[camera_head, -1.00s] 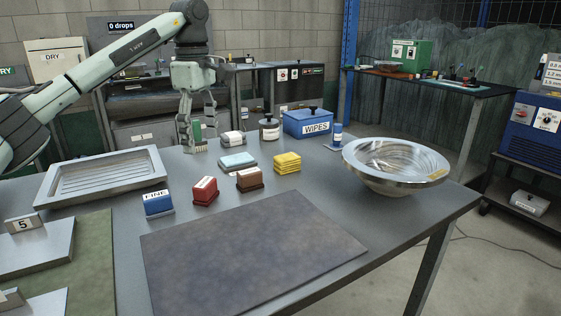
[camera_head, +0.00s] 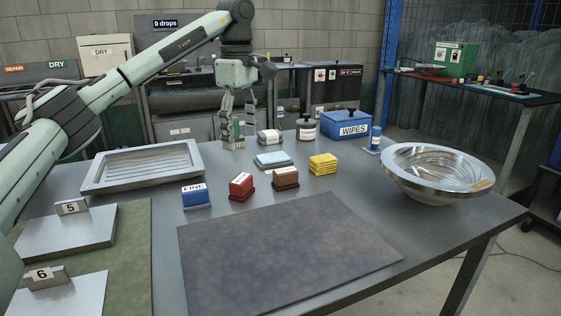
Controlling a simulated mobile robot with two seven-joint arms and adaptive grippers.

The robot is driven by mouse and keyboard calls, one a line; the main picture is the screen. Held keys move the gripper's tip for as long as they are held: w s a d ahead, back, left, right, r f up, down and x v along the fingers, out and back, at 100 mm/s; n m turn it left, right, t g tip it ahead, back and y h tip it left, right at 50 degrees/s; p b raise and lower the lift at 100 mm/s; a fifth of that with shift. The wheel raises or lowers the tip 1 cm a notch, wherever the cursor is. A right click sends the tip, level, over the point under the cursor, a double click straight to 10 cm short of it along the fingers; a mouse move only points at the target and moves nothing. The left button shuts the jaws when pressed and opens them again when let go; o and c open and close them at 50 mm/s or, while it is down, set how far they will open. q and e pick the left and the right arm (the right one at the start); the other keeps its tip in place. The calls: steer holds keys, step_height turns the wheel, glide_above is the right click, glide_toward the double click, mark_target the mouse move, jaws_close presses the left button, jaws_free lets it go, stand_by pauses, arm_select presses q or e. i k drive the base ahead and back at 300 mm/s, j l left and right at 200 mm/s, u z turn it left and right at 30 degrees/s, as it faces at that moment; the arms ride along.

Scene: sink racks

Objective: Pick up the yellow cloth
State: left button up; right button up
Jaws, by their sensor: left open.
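The yellow cloth (camera_head: 323,164) is folded in a small stack on the grey table, right of the pale blue cloth (camera_head: 273,160) and left of the steel bowl. My left gripper (camera_head: 237,128) points down at the table's far side, left of and behind the yellow cloth and well apart from it. It is open. A small green brush (camera_head: 238,131) with pale bristles shows at its fingers; I cannot tell whether they touch it. My right gripper is not in view.
The steel bowl (camera_head: 436,170) stands at the right. Blue, red and brown blocks (camera_head: 286,178) sit in front of the cloths. A white block (camera_head: 269,137), a lidded jar (camera_head: 306,128) and the blue WIPES box (camera_head: 345,125) stand behind. The dark mat (camera_head: 285,245) is clear.

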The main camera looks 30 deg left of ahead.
mark_target(324, 164)
steer(key=i+l+u, duration=0.25)
steer(key=i+l, duration=0.15)
steer(key=l, duration=0.25)
steer(key=i+l+u, duration=0.1)
steer(key=l, duration=0.25)
steer(key=i+l+u, duration=0.15)
steer(key=i+l, duration=0.15)
steer(key=i+l+u, duration=0.1)
steer(key=l, duration=0.4)
steer(key=i, duration=0.05)
